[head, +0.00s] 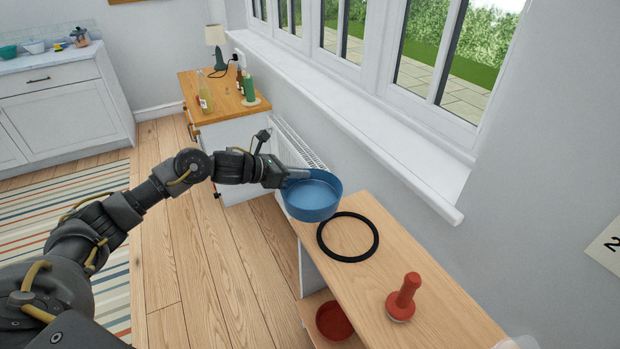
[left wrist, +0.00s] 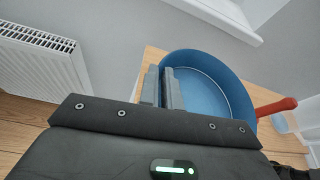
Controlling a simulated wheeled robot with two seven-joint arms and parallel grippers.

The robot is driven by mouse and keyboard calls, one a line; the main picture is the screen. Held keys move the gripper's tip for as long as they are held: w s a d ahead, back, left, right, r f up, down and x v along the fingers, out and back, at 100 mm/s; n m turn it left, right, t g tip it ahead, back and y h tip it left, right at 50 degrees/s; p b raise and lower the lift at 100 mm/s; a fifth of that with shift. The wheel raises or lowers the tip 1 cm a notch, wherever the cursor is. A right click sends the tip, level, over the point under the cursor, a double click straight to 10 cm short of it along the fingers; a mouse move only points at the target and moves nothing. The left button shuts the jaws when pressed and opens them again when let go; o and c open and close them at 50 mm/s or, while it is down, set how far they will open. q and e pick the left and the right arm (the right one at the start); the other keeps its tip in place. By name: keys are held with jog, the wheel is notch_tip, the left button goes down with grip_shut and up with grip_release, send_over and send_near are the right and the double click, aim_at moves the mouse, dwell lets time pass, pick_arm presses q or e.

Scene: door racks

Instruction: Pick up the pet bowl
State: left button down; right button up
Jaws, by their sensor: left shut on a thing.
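A round blue pet bowl (head: 312,200) is upright near the far left end of the wooden-topped rack. My left gripper (head: 291,179) is shut on the bowl's left rim, one finger inside and one outside. The left wrist view also shows the bowl (left wrist: 212,85), with the fingers of my left gripper (left wrist: 162,88) pinching its wall. The bowl looks empty. It appears to be above the rack top, partly past its end, but I cannot tell the exact gap. My right gripper is in neither view.
A black ring (head: 348,259) lies flat on the rack top (head: 437,285), beside a red knobbed object (head: 403,298). A red bowl (head: 334,320) sits on the lower shelf. A radiator (head: 297,143) and windowsill (head: 350,125) border the right. A cabinet with bottles stands behind. Open floor lies left.

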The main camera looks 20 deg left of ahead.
pick_arm(q)
jog(key=shift+s+a+r, duration=0.2)
jog(key=shift+a+r, duration=0.2)
jog(key=shift+a, duration=0.4)
jog(key=shift+s+a+r, duration=0.2)
jog(key=shift+a+r, duration=0.15)
jog(key=shift+a, duration=0.4)
